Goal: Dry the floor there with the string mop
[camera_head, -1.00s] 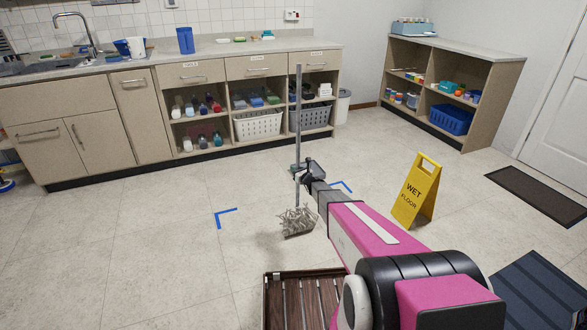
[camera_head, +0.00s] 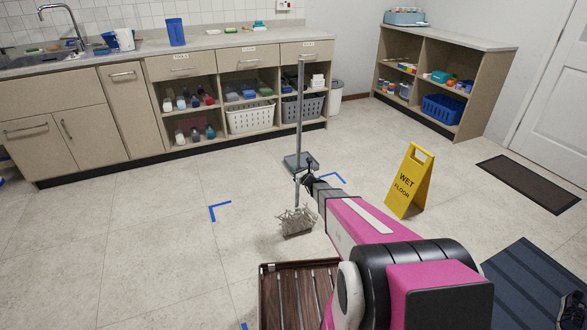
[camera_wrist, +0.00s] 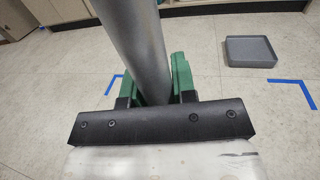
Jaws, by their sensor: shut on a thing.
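The string mop stands nearly upright in front of my arm, its grey handle (camera_head: 300,100) rising past the counter and its grey string head (camera_head: 297,222) hanging below. I cannot tell whether the strings touch the floor. My gripper (camera_head: 304,178) is shut on the handle, a little above the head. In the wrist view, the green fingers (camera_wrist: 160,80) close around the grey pole (camera_wrist: 135,40); the mop head is hidden. Blue tape corners mark the floor at left (camera_head: 218,211) and behind the gripper (camera_head: 338,178). No clear water shows between them.
A grey square tray (camera_wrist: 250,52) lies on the floor beyond the mop. A yellow wet-floor sign (camera_head: 409,182) stands to the right. A brown slatted rack (camera_head: 263,295) is near my base. Dark mats (camera_head: 528,183) lie at right. Floor at left is clear.

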